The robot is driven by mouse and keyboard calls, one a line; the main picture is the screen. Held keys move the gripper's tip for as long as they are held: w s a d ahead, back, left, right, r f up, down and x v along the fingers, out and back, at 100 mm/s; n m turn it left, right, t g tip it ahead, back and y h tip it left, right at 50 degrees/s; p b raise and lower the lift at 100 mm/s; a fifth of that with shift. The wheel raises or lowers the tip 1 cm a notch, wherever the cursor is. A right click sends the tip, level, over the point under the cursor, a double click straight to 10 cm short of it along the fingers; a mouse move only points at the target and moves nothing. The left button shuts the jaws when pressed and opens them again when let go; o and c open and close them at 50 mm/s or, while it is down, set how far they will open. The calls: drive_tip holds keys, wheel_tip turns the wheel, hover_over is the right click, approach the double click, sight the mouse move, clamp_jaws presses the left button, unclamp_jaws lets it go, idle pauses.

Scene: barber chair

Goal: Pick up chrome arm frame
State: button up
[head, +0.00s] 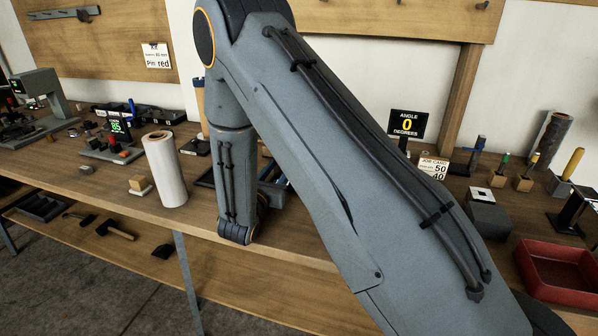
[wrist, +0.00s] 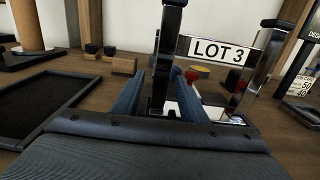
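A shiny chrome upright (wrist: 170,35), which looks like part of the chrome arm frame, stands close ahead in the wrist view. A second slanted shiny bar (wrist: 243,80) stands to its right, at the end of a white LOT 3 plate (wrist: 215,50). My gripper (wrist: 158,85) has its two blue fingers apart, one on each side of the first upright. A gap shows on the left side of the upright; contact on the right is unclear. In the head view my gripper is mostly hidden behind my arm, low over the bench.
A dark tray (wrist: 45,100) lies left of my gripper; small wooden blocks (wrist: 123,66) stand behind it. Red and yellow round pieces (wrist: 197,73) sit behind the LOT 3 plate. The bench (head: 130,205) also holds a white roll (head: 165,170) and a red bin (head: 560,270).

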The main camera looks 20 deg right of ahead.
clamp_jaws()
drive_tip(key=shift+r, duration=0.1)
drive_tip(key=shift+r+b, duration=0.4)
drive_tip(key=shift+r, duration=4.55)
